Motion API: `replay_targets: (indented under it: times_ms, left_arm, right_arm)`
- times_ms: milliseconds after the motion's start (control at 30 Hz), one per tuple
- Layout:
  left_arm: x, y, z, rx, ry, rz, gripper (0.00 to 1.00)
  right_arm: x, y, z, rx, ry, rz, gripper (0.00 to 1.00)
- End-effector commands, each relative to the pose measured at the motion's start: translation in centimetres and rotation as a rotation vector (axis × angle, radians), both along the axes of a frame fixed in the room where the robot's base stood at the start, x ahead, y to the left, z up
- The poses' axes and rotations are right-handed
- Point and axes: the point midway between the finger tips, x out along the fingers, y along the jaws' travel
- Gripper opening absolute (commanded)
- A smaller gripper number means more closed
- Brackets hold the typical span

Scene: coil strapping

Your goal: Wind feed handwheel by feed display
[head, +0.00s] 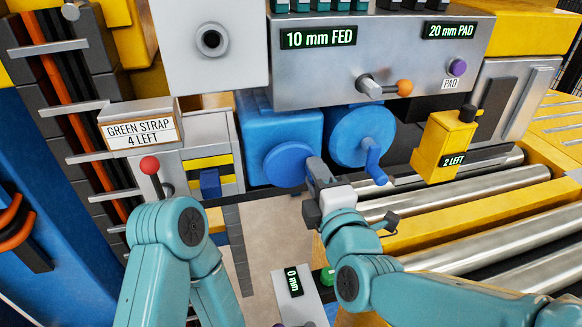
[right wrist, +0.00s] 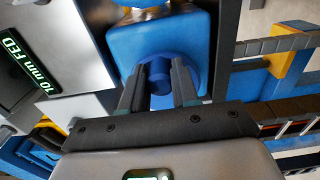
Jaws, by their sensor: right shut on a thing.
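The feed display (head: 319,38) reads 10 mm FED; it also shows at the left of the right wrist view (right wrist: 33,75). Below it, a round blue handwheel (head: 287,164) sits on the front of a blue housing (head: 255,130). My right gripper (head: 313,172) is at the right edge of this wheel. In the right wrist view its two fingers are on either side of a short blue handle (right wrist: 160,78), shut on it, with the blue disc behind. The fingertips are hard to make out in the head view. My left gripper is out of view; only its arm shows at lower left.
A second blue wheel (head: 360,136) with a crank handle (head: 374,165) is close on the right. A 20 mm PAD display (head: 450,31), an orange-knobbed lever (head: 387,87), a yellow box (head: 442,146) reading 2 LEFT, and steel rollers (head: 480,200) lie right. A red-knobbed lever (head: 150,166) stands left.

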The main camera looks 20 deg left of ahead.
Motion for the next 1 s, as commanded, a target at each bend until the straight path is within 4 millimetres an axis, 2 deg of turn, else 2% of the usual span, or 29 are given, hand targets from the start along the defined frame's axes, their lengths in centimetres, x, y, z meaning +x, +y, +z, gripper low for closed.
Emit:
replay_targets:
  times_ms: [167,333,500,833,1000]
  left_arm:
    - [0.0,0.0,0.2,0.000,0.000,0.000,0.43]
    - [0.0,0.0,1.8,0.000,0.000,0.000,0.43]
    - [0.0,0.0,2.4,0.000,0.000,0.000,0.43]
    - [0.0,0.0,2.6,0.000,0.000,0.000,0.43]
    - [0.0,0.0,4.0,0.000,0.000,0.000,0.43]
  right_arm:
    - [0.0,0.0,0.4,-0.008,-0.010,-0.001,0.00]
    - [-0.1,0.1,1.5,-0.179,-0.126,-0.001,0.00]
    - [-0.1,0.3,1.8,-0.326,-0.225,-0.001,0.00]
    - [-0.2,0.3,1.9,-0.365,-0.253,-0.001,0.00]
    - [-0.5,0.7,2.7,-0.546,-0.372,-0.001,0.00]
